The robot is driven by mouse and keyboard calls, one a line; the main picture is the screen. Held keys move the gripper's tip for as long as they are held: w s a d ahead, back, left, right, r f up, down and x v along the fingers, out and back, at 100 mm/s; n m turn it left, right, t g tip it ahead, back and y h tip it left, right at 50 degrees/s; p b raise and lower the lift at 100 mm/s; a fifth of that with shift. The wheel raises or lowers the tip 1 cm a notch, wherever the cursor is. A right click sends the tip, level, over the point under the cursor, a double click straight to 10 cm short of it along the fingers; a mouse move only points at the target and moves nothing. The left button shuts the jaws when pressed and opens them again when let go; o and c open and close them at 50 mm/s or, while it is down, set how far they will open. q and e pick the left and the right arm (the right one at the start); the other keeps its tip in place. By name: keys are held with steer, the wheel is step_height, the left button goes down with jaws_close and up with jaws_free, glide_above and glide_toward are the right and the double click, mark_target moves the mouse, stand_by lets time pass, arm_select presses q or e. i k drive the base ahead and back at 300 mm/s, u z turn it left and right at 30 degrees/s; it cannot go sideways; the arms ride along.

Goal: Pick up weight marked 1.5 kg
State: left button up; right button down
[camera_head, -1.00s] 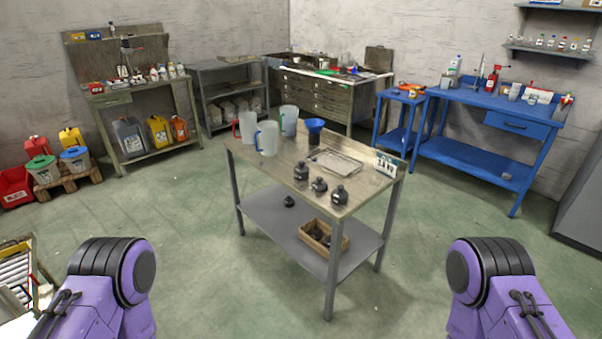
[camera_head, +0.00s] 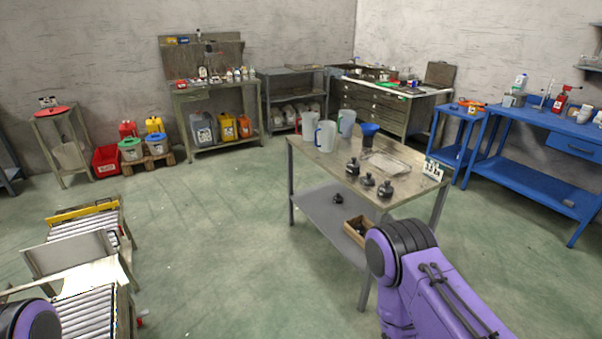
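Several black weights with knobs stand on the metal table: one at the left (camera_head: 353,166), a smaller one in the middle (camera_head: 368,180) and one at the right (camera_head: 385,189). Another dark weight (camera_head: 338,199) sits on the lower shelf. A wooden box (camera_head: 356,230) on that shelf is partly hidden by my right arm, and its contents are unclear. Weight markings are too small to read. Only the purple links of my arms show, at the bottom left and bottom right. Neither gripper is in view.
The table (camera_head: 322,160) also carries clear jugs (camera_head: 325,136), a blue funnel (camera_head: 369,135), a wire tray (camera_head: 385,163) and a small sign stand (camera_head: 432,171). A roller conveyor (camera_head: 82,300) stands at the lower left. Blue benches (camera_head: 520,175) are at the right. Open green floor lies between conveyor and table.

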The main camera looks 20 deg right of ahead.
mark_target(352, 167)
steer(key=z, duration=0.1)
steer(key=i, duration=1.95)
steer(key=z, duration=0.8)
